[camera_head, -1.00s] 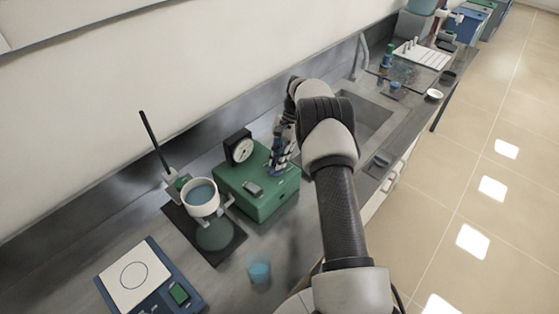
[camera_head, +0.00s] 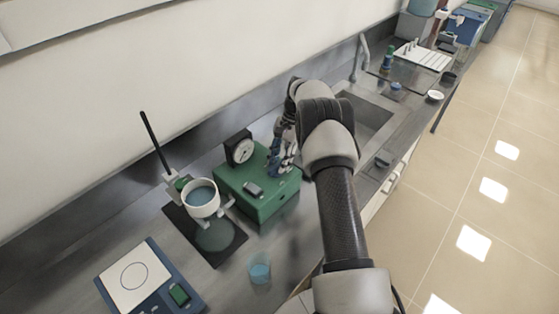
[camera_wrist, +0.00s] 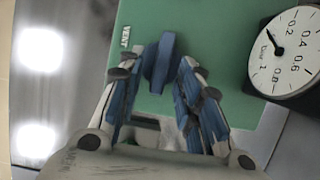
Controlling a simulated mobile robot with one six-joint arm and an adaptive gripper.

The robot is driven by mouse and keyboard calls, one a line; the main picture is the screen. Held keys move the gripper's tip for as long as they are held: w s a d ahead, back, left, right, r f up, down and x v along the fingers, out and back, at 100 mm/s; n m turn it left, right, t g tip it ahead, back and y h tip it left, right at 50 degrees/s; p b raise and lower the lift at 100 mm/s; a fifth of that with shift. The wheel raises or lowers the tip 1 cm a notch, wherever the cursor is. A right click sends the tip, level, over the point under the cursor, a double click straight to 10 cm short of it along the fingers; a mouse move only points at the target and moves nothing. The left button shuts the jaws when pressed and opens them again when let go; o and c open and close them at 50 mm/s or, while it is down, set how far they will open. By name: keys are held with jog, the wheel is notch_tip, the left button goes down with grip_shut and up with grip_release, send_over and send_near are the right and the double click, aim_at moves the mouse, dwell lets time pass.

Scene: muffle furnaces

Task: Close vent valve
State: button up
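The vent valve is a blue knob (camera_wrist: 160,62) on top of a green box (camera_wrist: 205,25), beside a printed "VENT" label in the wrist view. The green box (camera_head: 258,203) stands on the bench in the head view. My gripper (camera_wrist: 158,85) is open, with blue-padded fingers on either side of the knob's near part. I cannot tell whether the pads touch the knob. In the head view my gripper (camera_head: 281,165) is over the box's right part, and the knob cannot be made out there.
A round gauge (camera_head: 239,148) stands at the box's back edge; it also shows in the wrist view (camera_wrist: 287,52). A sink (camera_head: 365,120) lies right.

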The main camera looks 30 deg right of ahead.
jog(key=v, duration=0.7)
jog(key=shift+r, duration=0.25)
jog(key=shift+d, duration=0.1)
